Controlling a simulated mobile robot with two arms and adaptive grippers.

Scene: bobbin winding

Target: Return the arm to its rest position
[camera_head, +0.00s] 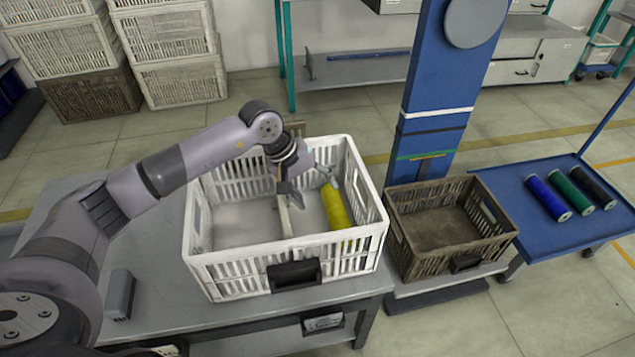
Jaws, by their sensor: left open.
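My left arm (180,165) reaches in from the left over the white crate (225,262). My left gripper (313,190) is open inside the crate, its fingers spread and pointing down. A yellow bobbin (336,208) lies in the crate's right compartment, just below and beside the right finger. I cannot tell whether that finger touches it. A thin divider (284,218) splits the crate, and the left compartment looks empty. My right gripper is not in view.
The white crate stands on a grey table (165,300) with a small grey box (119,294). A brown crate (440,228), empty, stands to the right. A blue cart (530,215) holds blue, green and black bobbins. A blue column (440,90) rises behind.

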